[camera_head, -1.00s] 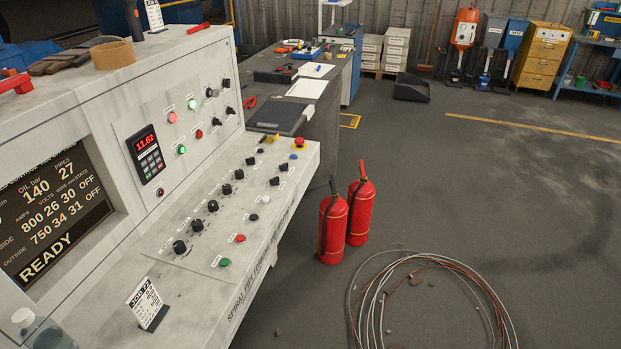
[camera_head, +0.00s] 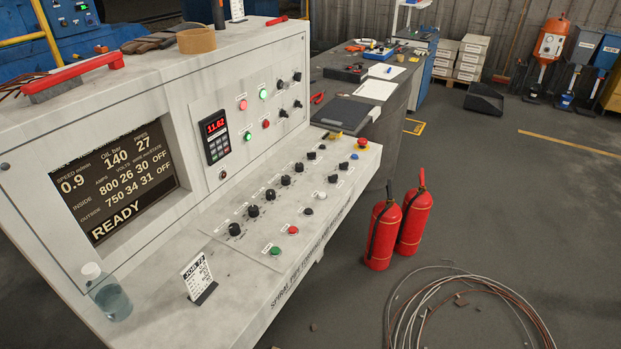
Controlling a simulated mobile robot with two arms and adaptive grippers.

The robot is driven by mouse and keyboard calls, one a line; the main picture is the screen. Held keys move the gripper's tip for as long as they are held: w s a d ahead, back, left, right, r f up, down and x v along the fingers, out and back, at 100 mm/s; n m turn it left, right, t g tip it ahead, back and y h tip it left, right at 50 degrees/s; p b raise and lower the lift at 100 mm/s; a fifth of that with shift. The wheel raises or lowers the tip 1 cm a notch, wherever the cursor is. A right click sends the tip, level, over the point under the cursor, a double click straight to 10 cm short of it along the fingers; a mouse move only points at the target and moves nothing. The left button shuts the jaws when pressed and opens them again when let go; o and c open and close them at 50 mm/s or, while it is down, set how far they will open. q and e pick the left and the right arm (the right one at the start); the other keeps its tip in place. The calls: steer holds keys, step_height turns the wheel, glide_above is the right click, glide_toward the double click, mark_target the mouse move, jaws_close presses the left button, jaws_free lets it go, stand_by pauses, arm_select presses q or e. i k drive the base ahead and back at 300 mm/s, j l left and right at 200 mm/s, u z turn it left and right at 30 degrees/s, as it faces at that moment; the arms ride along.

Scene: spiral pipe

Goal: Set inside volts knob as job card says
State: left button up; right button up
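The control console (camera_head: 240,320) fills the left and middle of the head view. Its sloped panel carries a row of black knobs, among them a near knob (camera_head: 235,229), a second (camera_head: 253,211) and a third (camera_head: 270,194); their labels are too small to read. The screen (camera_head: 115,180) shows INSIDE 800 amps, 26 volts, 30, OFF, then OUTSIDE 750, 34, 31, OFF, and READY. The job card (camera_head: 198,276), headed JOB 72, stands on the ledge; its smaller lines are unreadable. Neither gripper is in view.
A clear bottle (camera_head: 108,295) stands on the ledge left of the card. Green (camera_head: 275,251) and red (camera_head: 293,230) buttons sit near the knobs. Two red fire extinguishers (camera_head: 383,235) and a coil of cable (camera_head: 470,305) are on the floor at right.

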mark_target(270, 195)
steer(key=k+l+u, duration=0.15)
steer(key=u, duration=0.2)
steer(key=k+l+u, duration=0.4)
steer(key=u, duration=0.25)
steer(key=l, duration=0.05)
